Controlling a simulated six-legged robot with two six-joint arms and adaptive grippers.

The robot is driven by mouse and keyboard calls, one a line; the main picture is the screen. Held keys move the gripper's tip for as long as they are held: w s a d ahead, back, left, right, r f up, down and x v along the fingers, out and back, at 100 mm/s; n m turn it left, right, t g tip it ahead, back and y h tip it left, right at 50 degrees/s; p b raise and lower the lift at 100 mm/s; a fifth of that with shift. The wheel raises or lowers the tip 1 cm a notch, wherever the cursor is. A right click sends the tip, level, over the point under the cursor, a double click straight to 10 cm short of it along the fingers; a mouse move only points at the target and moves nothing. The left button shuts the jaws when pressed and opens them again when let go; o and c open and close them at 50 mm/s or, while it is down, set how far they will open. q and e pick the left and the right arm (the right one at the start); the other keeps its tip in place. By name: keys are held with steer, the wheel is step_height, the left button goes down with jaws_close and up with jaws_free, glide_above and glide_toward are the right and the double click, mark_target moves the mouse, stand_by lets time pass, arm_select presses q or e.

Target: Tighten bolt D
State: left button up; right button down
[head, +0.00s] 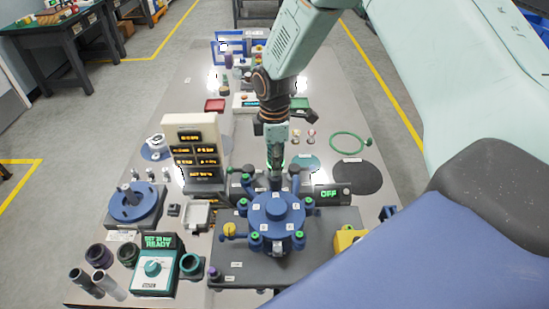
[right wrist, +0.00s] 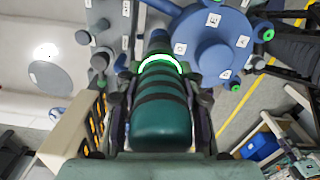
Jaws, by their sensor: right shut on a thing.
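A blue round flange (head: 276,212) with several bolts around its rim sits on a dark grey base plate (head: 245,270). Several bolt heads show green tops. The small white labels are too small to read, so I cannot tell which bolt is D. My right gripper (head: 276,145) is above the flange's far edge, shut on a teal tool. In the right wrist view the tool (right wrist: 160,115) has dark bands and a lit green ring, and the blue flange (right wrist: 212,50) is beside its far end. Whether the tool's tip touches a bolt is hidden. My left gripper is out of view.
A teal-dialled box (head: 157,268) reading "READY" stands front left. A beige display panel (head: 192,145) stands left of the flange. A display (head: 331,194) reads "OFF". A green ring (head: 347,143) and a dark round mat (head: 358,178) lie at right.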

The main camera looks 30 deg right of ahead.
steer(key=shift+w, duration=0.1)
steer(key=shift+r+p, duration=2.35)
steer(key=shift+r, duration=0.2)
steer(key=shift+f, duration=0.15)
